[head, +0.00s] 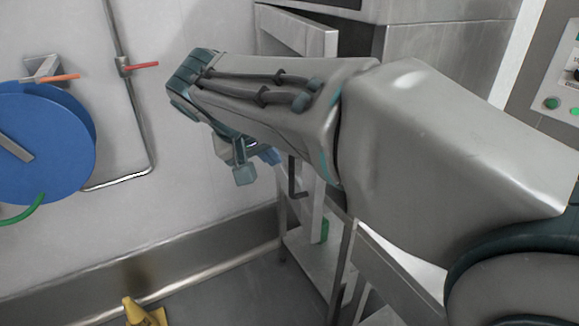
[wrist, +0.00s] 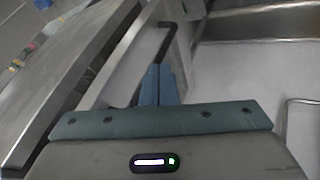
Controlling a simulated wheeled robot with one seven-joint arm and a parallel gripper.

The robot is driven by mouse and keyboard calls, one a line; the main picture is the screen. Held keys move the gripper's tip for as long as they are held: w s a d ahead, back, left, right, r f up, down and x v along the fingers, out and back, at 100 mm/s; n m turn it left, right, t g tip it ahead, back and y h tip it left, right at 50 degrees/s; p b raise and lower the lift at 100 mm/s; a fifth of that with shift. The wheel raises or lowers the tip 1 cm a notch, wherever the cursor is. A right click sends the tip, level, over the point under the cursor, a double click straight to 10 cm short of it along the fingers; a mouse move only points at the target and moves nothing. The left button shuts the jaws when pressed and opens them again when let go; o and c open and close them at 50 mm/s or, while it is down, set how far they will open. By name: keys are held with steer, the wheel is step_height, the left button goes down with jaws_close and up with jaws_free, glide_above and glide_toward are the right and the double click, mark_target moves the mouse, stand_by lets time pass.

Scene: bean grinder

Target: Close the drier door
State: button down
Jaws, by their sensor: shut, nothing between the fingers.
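The drier (head: 445,40) is a grey metal cabinet at the top right of the head view. Its door (head: 295,32) looks ajar, standing out to the left of the body with a dark gap beside it. My arm hides much of the door. A black bent handle (head: 297,182) shows below my arm, and it also shows in the wrist view (wrist: 175,32). My gripper (head: 270,156) is on the door's left side, near the handle. In the wrist view its blue fingers (wrist: 158,84) are together and empty, close to the pale panel; contact cannot be told.
A blue hose reel (head: 45,140) and a pipe with a red-handled valve (head: 140,66) are on the left wall. A yellow object (head: 142,312) stands on the floor below. A control panel (head: 560,85) is at the far right.

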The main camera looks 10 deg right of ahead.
steer(key=w+d+f, duration=0.5)
steer(key=d+f, duration=0.3)
stand_by(0.5)
